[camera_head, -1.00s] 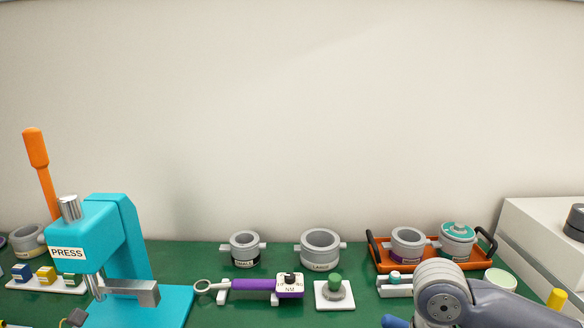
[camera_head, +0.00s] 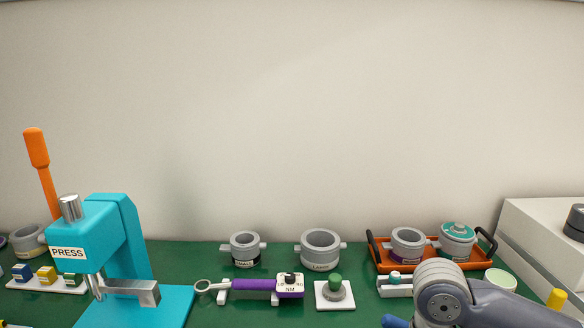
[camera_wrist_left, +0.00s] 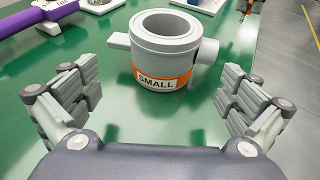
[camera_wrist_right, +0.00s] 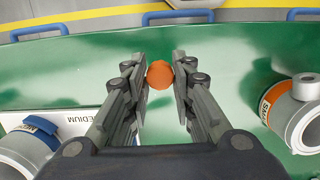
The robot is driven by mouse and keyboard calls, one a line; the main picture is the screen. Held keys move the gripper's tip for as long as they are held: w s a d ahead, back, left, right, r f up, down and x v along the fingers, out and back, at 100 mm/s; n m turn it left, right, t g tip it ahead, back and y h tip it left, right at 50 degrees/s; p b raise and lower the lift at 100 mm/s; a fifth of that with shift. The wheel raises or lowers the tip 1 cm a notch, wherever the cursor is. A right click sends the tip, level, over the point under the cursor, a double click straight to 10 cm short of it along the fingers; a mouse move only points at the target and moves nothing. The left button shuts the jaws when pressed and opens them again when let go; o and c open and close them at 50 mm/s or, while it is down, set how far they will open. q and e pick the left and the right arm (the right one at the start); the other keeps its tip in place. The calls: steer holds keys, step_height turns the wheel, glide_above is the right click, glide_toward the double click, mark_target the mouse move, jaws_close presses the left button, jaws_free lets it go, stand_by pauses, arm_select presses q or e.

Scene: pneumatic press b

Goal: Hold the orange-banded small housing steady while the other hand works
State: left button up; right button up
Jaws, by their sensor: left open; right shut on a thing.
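The orange-banded small housing (camera_wrist_left: 167,48) is a grey cup with a side stub and an orange SMALL label. It stands upright on the green table in the left wrist view. My left gripper (camera_wrist_left: 155,85) is open, its fingers spread to either side in front of the housing, with no visible contact. In the right wrist view the housing (camera_wrist_right: 292,108) shows at the right, apart from my right gripper. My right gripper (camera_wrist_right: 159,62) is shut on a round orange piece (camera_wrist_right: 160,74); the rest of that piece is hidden. The head view does not show the orange-banded housing.
A teal press (camera_head: 128,230) stands at the left. An orange tray (camera_head: 385,262) is at the right. A blue-banded housing (camera_wrist_right: 28,146) is left of my right gripper.

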arm_select(q)
steer(key=x, duration=0.8)
steer(key=shift+c, duration=0.6)
steer(key=c, duration=1.4)
steer(key=shift+o, duration=0.2)
